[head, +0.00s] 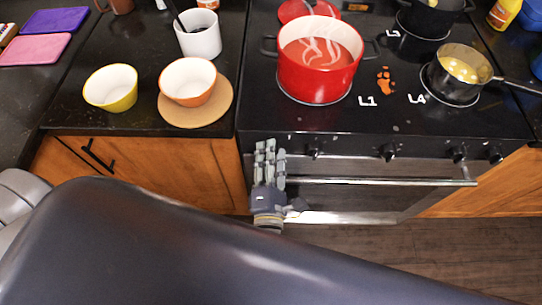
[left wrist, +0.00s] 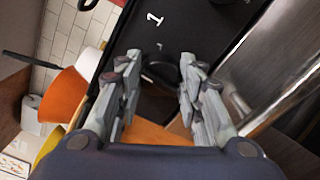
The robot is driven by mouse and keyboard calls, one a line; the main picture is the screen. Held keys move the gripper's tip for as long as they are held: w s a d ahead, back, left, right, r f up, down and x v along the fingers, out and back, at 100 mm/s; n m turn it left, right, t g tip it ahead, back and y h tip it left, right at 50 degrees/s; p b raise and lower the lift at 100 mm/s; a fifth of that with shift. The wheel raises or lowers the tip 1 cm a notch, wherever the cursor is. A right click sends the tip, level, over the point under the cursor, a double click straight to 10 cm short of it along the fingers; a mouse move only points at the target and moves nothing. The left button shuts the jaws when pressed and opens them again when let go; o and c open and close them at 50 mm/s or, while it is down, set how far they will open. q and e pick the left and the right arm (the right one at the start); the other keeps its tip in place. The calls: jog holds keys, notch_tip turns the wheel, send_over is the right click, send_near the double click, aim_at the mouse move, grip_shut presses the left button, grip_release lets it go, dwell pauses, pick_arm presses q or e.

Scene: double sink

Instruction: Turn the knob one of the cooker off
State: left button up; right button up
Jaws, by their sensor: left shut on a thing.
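In the head view the black cooker (head: 345,118) has a row of dark knobs on its front panel, among them this knob (head: 315,150). My left gripper (head: 269,148) is upright at the left end of that panel and covers what lies behind it. In the left wrist view a dark round knob (left wrist: 163,78), below a white "1", sits between the fingers of my left gripper (left wrist: 157,85). The fingers are shut on it, one set on each side. The knob's pointer is too dark to read. My right gripper is in neither view.
A steaming red pot (head: 318,75) and a steel saucepan (head: 460,75) stand on the hob. The oven handle (head: 400,182) runs just right of my gripper. Orange (head: 188,82) and yellow (head: 111,88) bowls stand on the counter at left.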

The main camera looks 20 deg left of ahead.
pick_arm(q)
jog(key=shift+n, duration=0.3)
jog(key=o, duration=1.1)
jog(key=shift+c, duration=0.2)
jog(key=v, duration=0.7)
jog(key=shift+s, duration=0.25)
jog(key=shift+d, duration=0.1)
